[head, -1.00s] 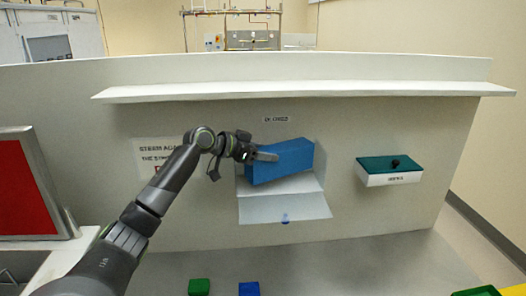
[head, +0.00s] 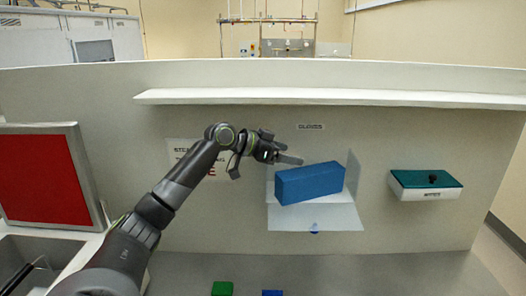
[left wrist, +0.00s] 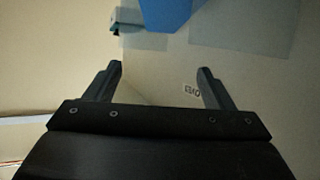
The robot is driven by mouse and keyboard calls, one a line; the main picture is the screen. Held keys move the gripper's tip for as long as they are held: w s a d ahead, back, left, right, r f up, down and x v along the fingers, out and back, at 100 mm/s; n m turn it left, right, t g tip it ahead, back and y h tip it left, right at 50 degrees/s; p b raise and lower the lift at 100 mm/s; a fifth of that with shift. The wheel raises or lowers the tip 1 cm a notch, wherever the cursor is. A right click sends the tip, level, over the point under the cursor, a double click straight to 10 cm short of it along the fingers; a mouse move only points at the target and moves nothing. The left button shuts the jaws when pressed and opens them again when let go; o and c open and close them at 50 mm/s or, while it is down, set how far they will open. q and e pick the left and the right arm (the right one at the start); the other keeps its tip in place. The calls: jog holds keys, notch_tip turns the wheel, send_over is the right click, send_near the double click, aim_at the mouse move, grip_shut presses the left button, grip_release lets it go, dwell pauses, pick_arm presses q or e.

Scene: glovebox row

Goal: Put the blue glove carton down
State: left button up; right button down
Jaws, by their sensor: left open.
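The blue glove carton (head: 309,183) is a long box resting on the open flap and shelf of a pale wall holder (head: 318,217), under a small label. My left gripper (head: 288,160) is open and empty, just above and left of the carton, apart from it. In the left wrist view the two fingers (left wrist: 158,88) stand wide apart with nothing between them. The carton (left wrist: 166,14) shows there at the top edge, beyond the fingertips. My right gripper is not in view.
A white box with a green lid (head: 426,184) is on the wall at the right. A long white shelf (head: 330,98) runs above. A red panel (head: 42,178) stands at the left. Green (head: 222,288) and blue (head: 272,293) blocks lie on the counter at the front.

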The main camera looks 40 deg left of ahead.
pick_arm(q)
jog(key=b+v, duration=0.3)
jog(key=v, duration=0.5)
jog(key=shift+s+a, duration=0.2)
jog(key=shift+a, duration=0.05)
dwell(0.4)
